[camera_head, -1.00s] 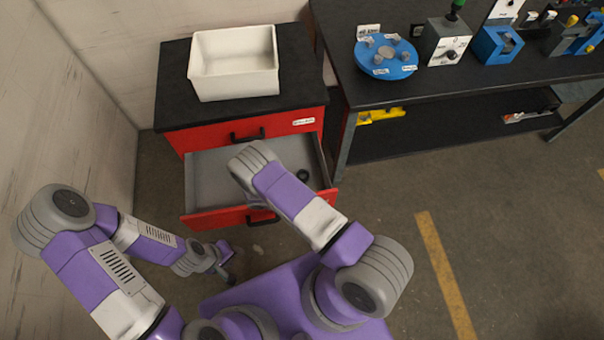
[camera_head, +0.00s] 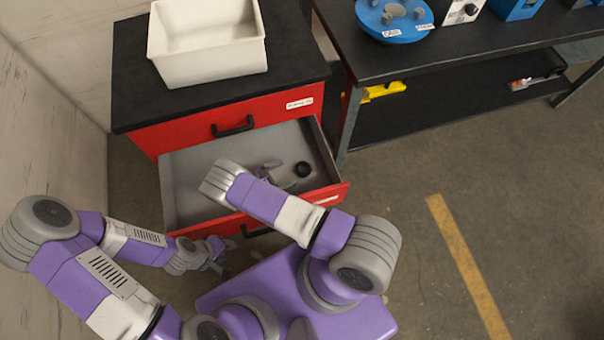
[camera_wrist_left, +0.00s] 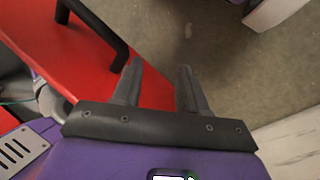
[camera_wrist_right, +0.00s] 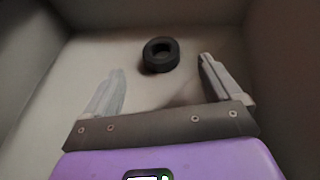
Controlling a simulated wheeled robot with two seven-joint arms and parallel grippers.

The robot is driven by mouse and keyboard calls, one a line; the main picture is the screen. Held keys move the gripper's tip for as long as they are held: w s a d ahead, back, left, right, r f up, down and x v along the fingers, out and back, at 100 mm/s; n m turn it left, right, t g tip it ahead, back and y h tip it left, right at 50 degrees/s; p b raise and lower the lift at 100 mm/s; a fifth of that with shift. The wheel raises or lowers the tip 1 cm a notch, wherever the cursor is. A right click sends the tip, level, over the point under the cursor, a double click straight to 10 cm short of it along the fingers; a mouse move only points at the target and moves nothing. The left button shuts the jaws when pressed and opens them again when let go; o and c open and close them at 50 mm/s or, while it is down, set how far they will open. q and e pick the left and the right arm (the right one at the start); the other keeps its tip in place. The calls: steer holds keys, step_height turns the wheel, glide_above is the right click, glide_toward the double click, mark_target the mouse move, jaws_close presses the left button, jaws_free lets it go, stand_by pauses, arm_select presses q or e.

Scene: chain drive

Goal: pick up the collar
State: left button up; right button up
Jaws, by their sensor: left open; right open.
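The collar (camera_head: 303,169), a small black ring, lies flat on the floor of the open drawer, towards its right side. In the right wrist view the collar (camera_wrist_right: 161,54) sits ahead of the fingers, roughly centred between them and apart from them. My right gripper (camera_head: 279,175) is open and empty inside the drawer, just left of the collar; my arm partly hides it in the head view. My left gripper (camera_head: 223,262) is open and empty, low in front of the drawer. In the left wrist view its fingers (camera_wrist_left: 161,68) are beside the red drawer front.
The red cabinet's drawer (camera_head: 178,195) is pulled out, with walls around my right gripper. A white bin (camera_head: 210,70) stands on the black cabinet top (camera_head: 135,85). A black workbench (camera_head: 385,62) with a blue turntable (camera_head: 395,18) stands to the right. Open floor lies at right.

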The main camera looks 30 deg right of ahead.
mark_target(307, 167)
steer(key=shift+f, duration=0.5)
steer(key=shift+d+f, duration=0.1)
steer(key=shift+d, duration=0.15)
steer(key=shift+b+x, duration=0.3)
steer(key=shift+x, duration=0.6)
steer(key=b+x, duration=0.1)
steer(key=x, duration=0.4)
steer(key=shift+d, duration=0.15)
arm_select(q)
step_height(307, 167, down, 2)
steer(key=shift+f, duration=0.1)
arm_select(e)
steer(key=c, duration=1.5)
